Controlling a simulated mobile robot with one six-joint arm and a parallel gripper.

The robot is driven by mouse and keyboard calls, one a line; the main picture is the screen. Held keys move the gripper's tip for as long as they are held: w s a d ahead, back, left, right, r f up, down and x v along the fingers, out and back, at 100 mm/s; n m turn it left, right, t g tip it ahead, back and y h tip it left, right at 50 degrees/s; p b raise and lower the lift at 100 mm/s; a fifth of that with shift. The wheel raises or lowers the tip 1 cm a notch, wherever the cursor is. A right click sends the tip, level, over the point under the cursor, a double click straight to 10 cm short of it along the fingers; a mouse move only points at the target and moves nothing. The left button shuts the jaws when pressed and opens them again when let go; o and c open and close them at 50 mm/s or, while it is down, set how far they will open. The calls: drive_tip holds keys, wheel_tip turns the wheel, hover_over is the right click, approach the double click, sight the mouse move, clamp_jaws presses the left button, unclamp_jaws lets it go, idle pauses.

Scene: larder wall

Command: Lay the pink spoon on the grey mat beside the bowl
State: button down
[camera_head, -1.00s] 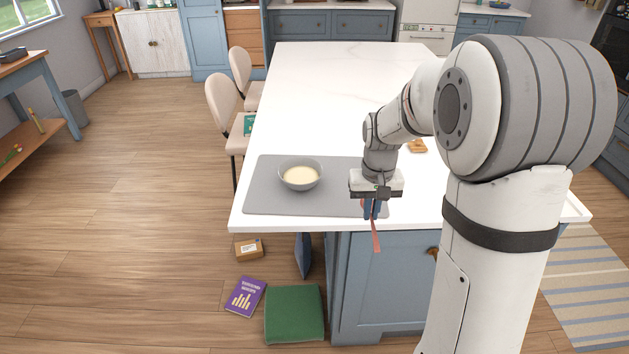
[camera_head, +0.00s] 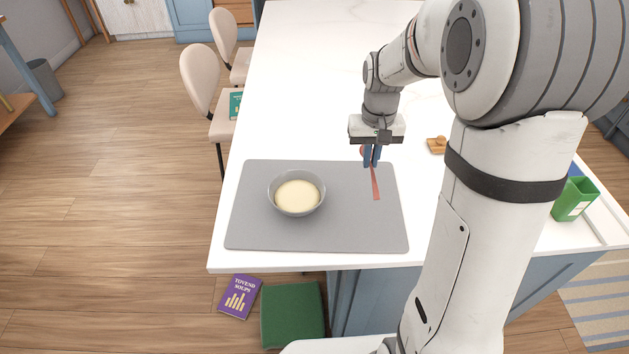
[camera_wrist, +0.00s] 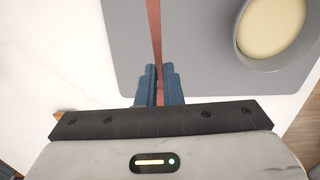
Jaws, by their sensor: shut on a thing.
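The pink spoon (camera_head: 376,184) is held in my gripper (camera_head: 372,162), which is shut on it. Its free end points toward the front of the table, over the right part of the grey mat (camera_head: 340,228). The spoon also shows in the wrist view (camera_wrist: 154,35), running up from between the blue fingers (camera_wrist: 159,88). The grey bowl (camera_head: 297,211), with pale cream contents, stands on the mat to the left of the spoon. Part of the bowl (camera_wrist: 243,63) shows at the upper right of the wrist view. I cannot tell the spoon's exact height above the mat.
A small wooden item (camera_head: 437,146) lies on the white worktop (camera_head: 310,80) right of my gripper. A green container (camera_head: 573,200) stands at the far right. Chairs (camera_head: 203,80) line the left side. A purple book (camera_head: 240,296) and a green cushion (camera_head: 293,315) are on the floor.

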sight(364, 194)
drive_tip(key=shift+w+f, duration=0.2)
drive_tip(key=shift+f, duration=0.15)
wheel_tip(364, 194, down, 9)
drive_tip(key=shift+f+p, duration=0.1)
drive_tip(key=shift+p, duration=0.4)
drive_tip(key=shift+f, duration=0.1)
drive_tip(key=c, duration=1.6)
unclamp_jaws()
